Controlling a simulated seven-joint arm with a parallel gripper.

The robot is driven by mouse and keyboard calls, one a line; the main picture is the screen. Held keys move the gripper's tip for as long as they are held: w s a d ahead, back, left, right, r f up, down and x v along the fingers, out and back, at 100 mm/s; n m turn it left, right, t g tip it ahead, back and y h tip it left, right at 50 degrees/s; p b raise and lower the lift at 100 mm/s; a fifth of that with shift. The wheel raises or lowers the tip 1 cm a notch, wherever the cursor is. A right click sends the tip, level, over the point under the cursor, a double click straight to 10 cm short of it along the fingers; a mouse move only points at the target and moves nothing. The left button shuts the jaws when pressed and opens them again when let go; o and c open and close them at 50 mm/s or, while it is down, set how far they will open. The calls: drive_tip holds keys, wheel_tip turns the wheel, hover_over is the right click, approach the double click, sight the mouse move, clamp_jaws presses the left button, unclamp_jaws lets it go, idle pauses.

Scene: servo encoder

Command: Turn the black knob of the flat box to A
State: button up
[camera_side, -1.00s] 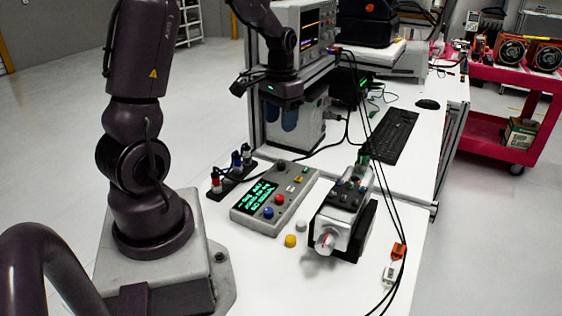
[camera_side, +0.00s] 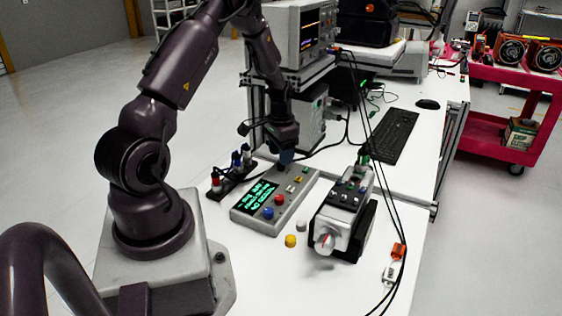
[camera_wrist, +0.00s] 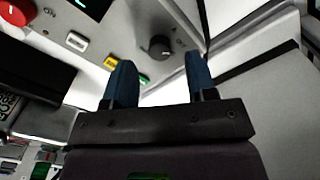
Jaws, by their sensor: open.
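The flat box (camera_side: 247,213) is a grey panel on the white table, with a dark screen showing green text. In the wrist view its black knob (camera_wrist: 160,47) sits near a corner of the panel, with a small pale mark at its base. My gripper (camera_side: 287,157) is at the far end of the box in the side view and hides the knob there. In the wrist view my gripper (camera_wrist: 160,72) shows two blue fingers, open and apart. The knob appears between and just beyond the fingertips. Whether they touch it cannot be told.
The box also carries a red button (camera_side: 280,199), a blue button (camera_side: 268,213) and a yellow button (camera_wrist: 111,62). A second device with a white dial (camera_side: 325,243) stands to the right. A strip of plugs (camera_side: 237,160) lies left. Cables hang at the right.

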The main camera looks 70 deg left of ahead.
drive_tip(key=shift+f, duration=1.55)
drive_tip(key=shift+c, duration=0.3)
drive_tip(key=c, duration=0.9)
drive_tip(key=shift+n, duration=0.3)
drive_tip(key=n, duration=0.3)
drive_tip(key=shift+n, duration=2.6)
